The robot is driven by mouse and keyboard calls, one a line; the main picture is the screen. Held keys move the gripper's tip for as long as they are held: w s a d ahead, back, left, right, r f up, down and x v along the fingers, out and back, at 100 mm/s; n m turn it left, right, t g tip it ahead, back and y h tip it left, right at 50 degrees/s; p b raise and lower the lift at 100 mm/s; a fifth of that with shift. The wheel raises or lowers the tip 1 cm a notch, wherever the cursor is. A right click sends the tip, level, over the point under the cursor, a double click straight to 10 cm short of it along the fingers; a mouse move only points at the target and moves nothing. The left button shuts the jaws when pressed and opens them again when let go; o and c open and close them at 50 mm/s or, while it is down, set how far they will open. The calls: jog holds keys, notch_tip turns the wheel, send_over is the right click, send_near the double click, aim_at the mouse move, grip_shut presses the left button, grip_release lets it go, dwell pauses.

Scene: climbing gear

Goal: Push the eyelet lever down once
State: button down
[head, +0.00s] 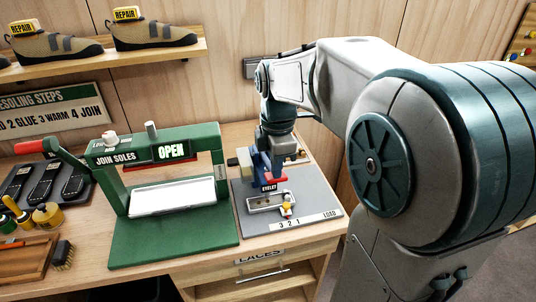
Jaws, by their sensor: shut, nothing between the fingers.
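The eyelet press (268,188) stands on a grey base plate (312,208) at the right end of the bench, with "EYELET" on its front. A red handle piece, seemingly part of the eyelet lever (279,180), sticks out to the right beside that label. A small yellow part (287,207) sits at the tray in front of the press. My gripper (270,160) points down just above and behind the label, shut and empty. Its fingertips are small and partly hidden against the blue press parts; I cannot tell whether they touch the lever.
A green sole press (125,250) marked "JOIN SOLES" and "OPEN" stands left of the eyelet press. Its red lever (38,146) is raised at the left. A shelf (130,62) with shoes is above. A "LACES" drawer (262,255) is below the bench's front edge.

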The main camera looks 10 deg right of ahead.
jog(key=shift+r+p, duration=2.05)
jog(key=shift+r, duration=0.9)
jog(key=shift+s+m, duration=0.45)
jog(key=shift+m, duration=0.15)
jog(key=s+f+m+t, duration=0.2)
jog(key=s+m+t, duration=0.1)
jog(key=s+m, duration=1)
jog(key=m, duration=0.3)
jog(key=shift+f+m+t, duration=0.35)
jog(key=shift+m+t, duration=0.05)
